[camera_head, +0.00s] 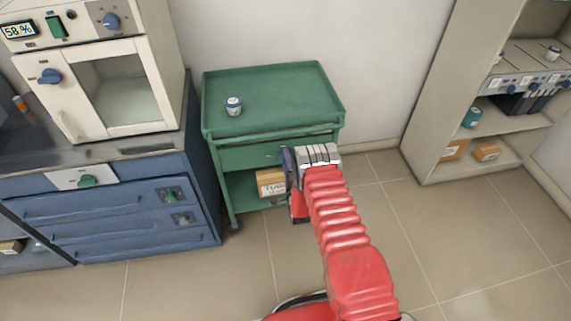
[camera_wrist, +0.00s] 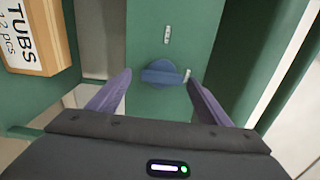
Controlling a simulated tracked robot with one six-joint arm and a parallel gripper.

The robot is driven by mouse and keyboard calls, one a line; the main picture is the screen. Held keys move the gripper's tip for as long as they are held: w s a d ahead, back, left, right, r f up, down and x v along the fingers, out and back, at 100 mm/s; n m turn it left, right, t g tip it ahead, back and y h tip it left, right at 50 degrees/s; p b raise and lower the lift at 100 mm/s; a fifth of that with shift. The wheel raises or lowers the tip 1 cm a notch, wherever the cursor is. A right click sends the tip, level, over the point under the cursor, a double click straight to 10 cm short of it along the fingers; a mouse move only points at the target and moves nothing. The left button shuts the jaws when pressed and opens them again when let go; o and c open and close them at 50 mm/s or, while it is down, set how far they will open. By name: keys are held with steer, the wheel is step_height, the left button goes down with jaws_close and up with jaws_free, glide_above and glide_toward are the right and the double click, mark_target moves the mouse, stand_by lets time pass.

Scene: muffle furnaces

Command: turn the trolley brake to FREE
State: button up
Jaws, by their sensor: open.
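The green trolley (camera_head: 270,98) stands against the wall in the head view. In the wrist view a blue round knob with a raised grip bar (camera_wrist: 160,77) sits on a green panel (camera_wrist: 148,22) of the trolley. The bar lies roughly horizontal. A small pale label (camera_wrist: 167,34) is above the knob, too small to read, and a white mark is at its right edge. My gripper (camera_wrist: 160,84) is open, its purple fingers spread to either side of the knob with nothing held. In the head view my gripper (camera_head: 288,160) is at the trolley's front right; the knob is hidden there.
A box marked TUBS (camera_wrist: 37,36) is close on the left in the wrist view, on the trolley's lower shelf. A small jar (camera_head: 234,106) stands on the trolley top. A blue cabinet with a furnace (camera_head: 110,85) is left, shelves (camera_head: 490,125) right. Floor between is clear.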

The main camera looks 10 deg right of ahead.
steer(key=shift+s, duration=0.1)
steer(key=s, duration=1.3)
steer(key=shift+s, duration=0.3)
stand_by(0.5)
